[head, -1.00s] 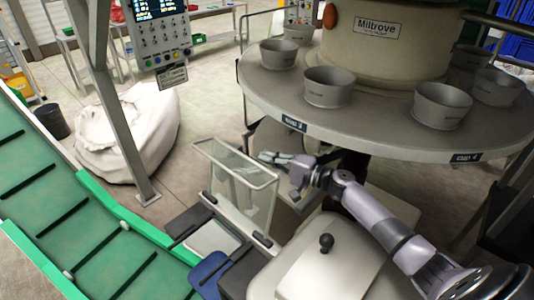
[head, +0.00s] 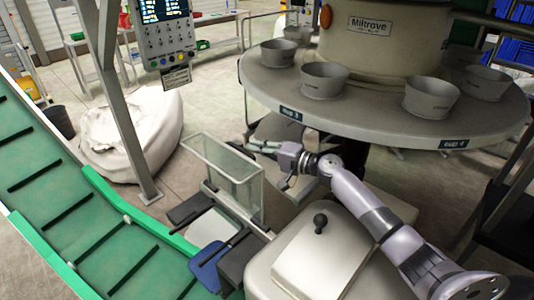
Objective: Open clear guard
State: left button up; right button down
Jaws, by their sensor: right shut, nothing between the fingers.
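The clear guard (head: 226,161) stands upright left of centre, a see-through panel with a pale frame along its top. It is mounted above the small station beside the green conveyor. My right gripper (head: 256,146) comes in from the right with its fingers pointing left, near the guard's upper right edge. Its fingers are shut and hold nothing. I cannot tell whether the fingertips touch the guard. My left gripper is not in view.
A round turntable (head: 389,124) with several grey cups overhangs the right side, close above my right arm. A machine cover with a black knob (head: 320,222) lies below. The green conveyor (head: 60,200) runs at left. A grey post (head: 122,110) and a white sack (head: 125,135) stand behind.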

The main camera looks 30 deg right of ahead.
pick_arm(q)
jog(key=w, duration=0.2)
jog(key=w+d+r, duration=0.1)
pick_arm(e)
jog(key=s+d+r+n, duration=0.1)
jog(key=s+d, duration=0.4)
jog(key=s, duration=0.4)
jog(key=shift+s, duration=0.4)
